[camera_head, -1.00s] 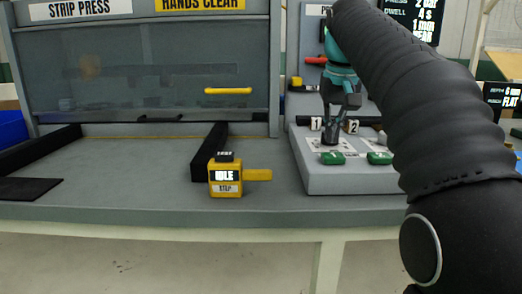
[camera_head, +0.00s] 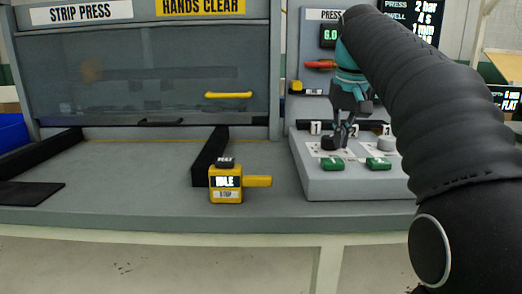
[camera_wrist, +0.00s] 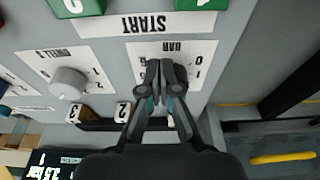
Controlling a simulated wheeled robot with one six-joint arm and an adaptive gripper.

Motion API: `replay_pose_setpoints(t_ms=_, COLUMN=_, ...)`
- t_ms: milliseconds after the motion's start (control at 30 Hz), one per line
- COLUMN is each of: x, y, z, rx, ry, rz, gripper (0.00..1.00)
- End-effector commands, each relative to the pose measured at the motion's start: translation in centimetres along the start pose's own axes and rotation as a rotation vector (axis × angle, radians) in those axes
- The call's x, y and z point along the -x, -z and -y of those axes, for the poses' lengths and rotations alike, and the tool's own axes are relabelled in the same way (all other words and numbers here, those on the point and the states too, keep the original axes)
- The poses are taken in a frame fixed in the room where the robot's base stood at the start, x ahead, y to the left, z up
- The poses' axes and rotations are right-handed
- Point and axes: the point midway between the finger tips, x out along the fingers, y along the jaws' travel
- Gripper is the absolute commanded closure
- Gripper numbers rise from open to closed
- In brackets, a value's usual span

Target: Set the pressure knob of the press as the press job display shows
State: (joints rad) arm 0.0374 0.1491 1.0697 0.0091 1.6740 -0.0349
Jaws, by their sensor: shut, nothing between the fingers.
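The press job display (camera_head: 408,18) at the upper right reads PRESS 2 bar, DWELL 4 s, with a 1 mm line below. My gripper (camera_head: 345,142) is shut and points down at the left dial of the control box (camera_head: 350,185). In the wrist view my gripper (camera_wrist: 160,85) covers the middle of the BAR dial plate (camera_wrist: 190,50), so the pressure knob and its pointer are hidden. The pale dwell knob (camera_wrist: 68,84) sits beside it, uncovered. A small readout (camera_head: 329,36) on the press panel shows about 6.0.
Two green buttons (camera_head: 333,164) lie at the front of the box. A yellow tester (camera_head: 225,184) with a side handle stands on the bench (camera_head: 130,185). The strip press guard (camera_head: 140,75) with its yellow handle is at the left. Number tags stand behind the dials.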

Motion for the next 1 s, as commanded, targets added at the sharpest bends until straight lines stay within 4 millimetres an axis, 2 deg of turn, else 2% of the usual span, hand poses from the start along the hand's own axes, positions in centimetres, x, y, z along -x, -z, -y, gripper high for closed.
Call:
replay_pose_setpoints(t_ms=533, x=0.0, y=0.1, z=-0.1, rx=0.001, ry=0.001, rz=-0.003, gripper=1.00)
replay_pose_setpoints(t_ms=867, x=0.2, y=-0.6, z=-0.4, rx=0.001, ry=0.001, rz=-0.002, gripper=1.00)
replay_pose_setpoints(t_ms=1000, x=1.0, y=-0.3, z=-0.4, rx=0.001, ry=0.000, rz=-0.004, gripper=1.00)
